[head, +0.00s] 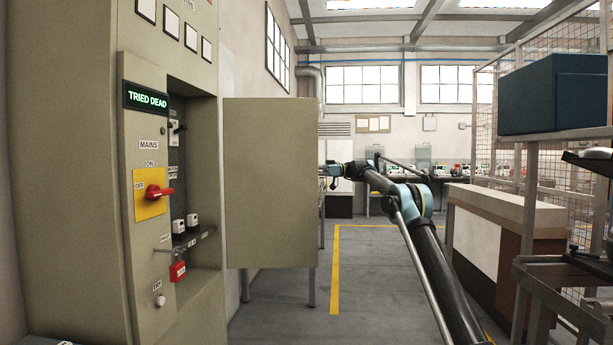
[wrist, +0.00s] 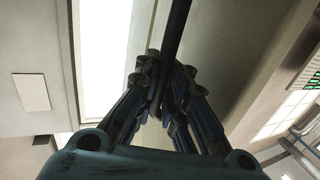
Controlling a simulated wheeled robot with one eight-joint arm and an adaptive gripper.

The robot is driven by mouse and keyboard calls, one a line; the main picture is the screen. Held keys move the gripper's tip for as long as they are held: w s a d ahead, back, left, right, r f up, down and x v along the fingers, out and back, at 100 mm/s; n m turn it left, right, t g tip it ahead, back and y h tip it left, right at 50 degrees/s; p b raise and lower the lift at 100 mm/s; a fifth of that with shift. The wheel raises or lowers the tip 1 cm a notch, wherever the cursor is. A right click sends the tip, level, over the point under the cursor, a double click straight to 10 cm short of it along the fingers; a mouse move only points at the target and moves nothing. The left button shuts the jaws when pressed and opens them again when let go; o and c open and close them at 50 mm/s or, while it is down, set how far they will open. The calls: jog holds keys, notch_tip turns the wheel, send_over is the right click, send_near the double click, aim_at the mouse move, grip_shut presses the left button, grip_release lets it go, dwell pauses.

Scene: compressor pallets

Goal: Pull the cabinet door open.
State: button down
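The beige cabinet (head: 75,190) stands at the left in the head view. Its door (head: 270,185) stands swung out wide from it, with a plain face towards the head camera, and the recess with switches (head: 190,190) is exposed. My gripper (head: 328,173) is at the door's free right edge, partly hidden behind it. In the wrist view my gripper's two fingers (wrist: 165,75) close around a dark bar handle (wrist: 178,22), one on each side. The beige door surface (wrist: 215,60) lies behind the handle. The handle is hidden in the head view.
A red rotary switch (head: 154,192) on a yellow plate and a lit "TRIED DEAD" display (head: 147,97) are on the cabinet front. A counter (head: 500,230) and a rack with a blue box (head: 555,95) stand at the right. The middle floor (head: 375,290) is clear.

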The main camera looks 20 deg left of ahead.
jog(key=c, duration=1.7)
grip_release()
jog(key=shift+w+d, duration=0.2)
jog(key=shift+d, duration=0.15)
jog(key=shift+o, duration=0.2)
jog(key=shift+s+a, duration=0.1)
jog(key=v, duration=1.2)
jog(key=shift+w, duration=0.35)
jog(key=shift+r, duration=0.2)
